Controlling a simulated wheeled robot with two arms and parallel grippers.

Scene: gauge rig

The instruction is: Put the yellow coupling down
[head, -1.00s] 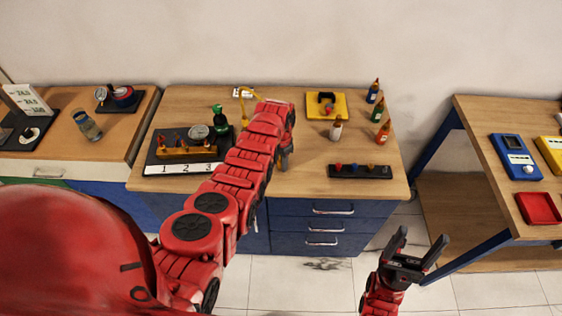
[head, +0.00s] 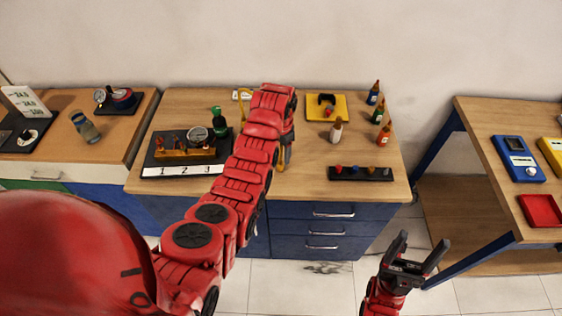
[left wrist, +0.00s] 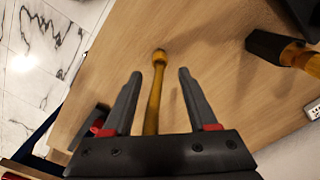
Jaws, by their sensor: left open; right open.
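The yellow coupling (left wrist: 159,60) shows in the left wrist view as a small knob at the end of a slim yellow stem. The stem runs between the fingers of my left gripper (left wrist: 157,80), with a gap on each side. That gripper is open, and the knob lies beyond its fingertips over the wooden bench top. In the head view, a bit of yellow (head: 282,160) shows beside the left gripper (head: 286,157); my arm hides much there. My right gripper (head: 412,252) is open and empty over the floor, right of the bench.
On the bench (head: 300,185) stand a gauge manifold on a dark board (head: 152,170), a green bottle (head: 219,121), a yellow pad (head: 313,113), several small bottles and a dark plug strip (head: 345,174). Bare wood lies around the left gripper. Another table (head: 485,170) stands right.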

